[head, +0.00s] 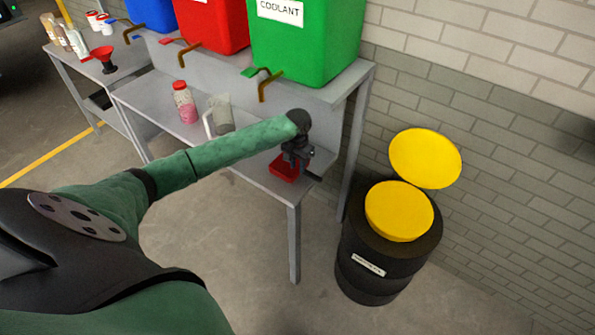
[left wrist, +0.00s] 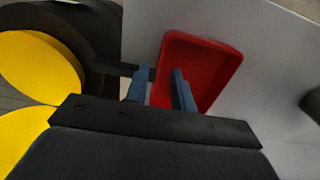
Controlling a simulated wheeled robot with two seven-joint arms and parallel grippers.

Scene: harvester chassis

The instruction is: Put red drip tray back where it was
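The red drip tray (head: 284,168) sits at the right front end of the grey bench top, partly hidden by my left gripper (head: 295,158). In the left wrist view the shallow red drip tray (left wrist: 212,66) lies on the pale surface. My left gripper (left wrist: 162,78) has its two blue fingers apart. One finger is beside the tray's left edge and the other is over the tray's inside, so they straddle that edge. I cannot tell whether they touch it. My right gripper is not in view.
Green (head: 305,45), red (head: 212,25) and blue (head: 151,14) containers with taps stand on the upper shelf. A pink bottle (head: 184,103) and a clear jug (head: 220,115) stand on the bench (head: 255,168). A black drum (head: 372,270) with yellow parts stands to the right.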

